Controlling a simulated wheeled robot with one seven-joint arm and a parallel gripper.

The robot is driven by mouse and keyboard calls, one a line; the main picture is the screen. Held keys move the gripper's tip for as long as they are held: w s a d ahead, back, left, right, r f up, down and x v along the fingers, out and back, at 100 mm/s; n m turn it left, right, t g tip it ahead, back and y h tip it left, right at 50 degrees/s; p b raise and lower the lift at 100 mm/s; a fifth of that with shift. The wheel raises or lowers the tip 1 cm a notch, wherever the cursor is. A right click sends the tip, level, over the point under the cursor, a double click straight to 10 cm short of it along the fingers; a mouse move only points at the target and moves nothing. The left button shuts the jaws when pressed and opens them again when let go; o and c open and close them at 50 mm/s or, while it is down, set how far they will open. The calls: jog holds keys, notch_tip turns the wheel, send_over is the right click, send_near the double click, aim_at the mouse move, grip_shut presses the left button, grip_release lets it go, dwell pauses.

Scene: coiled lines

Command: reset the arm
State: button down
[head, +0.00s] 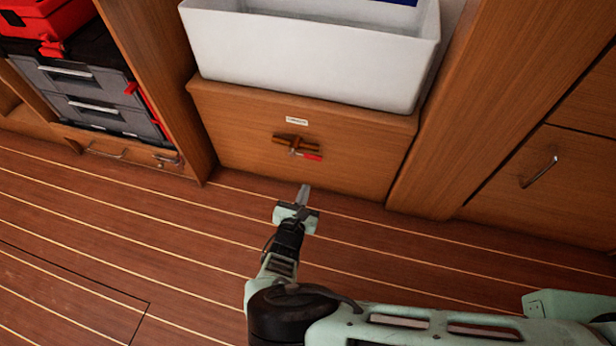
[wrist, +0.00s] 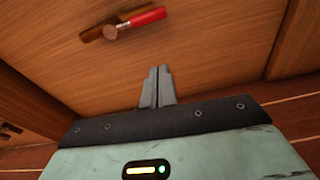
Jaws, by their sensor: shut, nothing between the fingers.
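My gripper (head: 304,190) is shut and empty, with its fingers together. In the head view it points at the wooden drawer front (head: 240,140) and is below the handle and apart from it. In the wrist view my gripper (wrist: 157,72) shows its two grey fingers closed side by side in front of the same wooden panel (wrist: 220,60). My arm reaches in from the bottom right of the head view.
A wooden handle with a red-tipped lever (head: 306,155) sticks out from the panel; the lever also shows in the wrist view (wrist: 148,17). A white bin (head: 300,55) stands above. Toolboxes (head: 90,95) are at left, a drawer handle (head: 540,171) at right. The plank floor (head: 120,230) is clear.

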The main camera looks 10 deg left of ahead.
jog(key=shift+s+r, duration=0.1)
jog(key=shift+s, duration=0.8)
jog(key=d+r+m+g+h, duration=0.7)
jog(key=d+r+m+g, duration=0.3)
jog(key=r+m, duration=0.3)
jog(key=s+d+r+m+g+y+p, duration=0.1)
jog(key=s+d+r+m+g+y, duration=0.2)
jog(key=s+r, duration=0.5)
jog(key=s+d+r+m+g+y, duration=0.1)
jog(key=s+d+r+m+y, duration=0.2)
jog(key=d+r+m, duration=0.55)
jog(key=s+d+r+m+g+y+p, duration=0.1)
jog(key=s+d+r+m+g+y, duration=0.15)
jog(key=s+r, duration=0.7)
jog(key=w+r+p, duration=0.3)
jog(key=r+p, duration=3.4)
jog(key=r, duration=0.4)
jog(key=shift+a+r, duration=0.15)
jog(key=shift+a, duration=0.2)
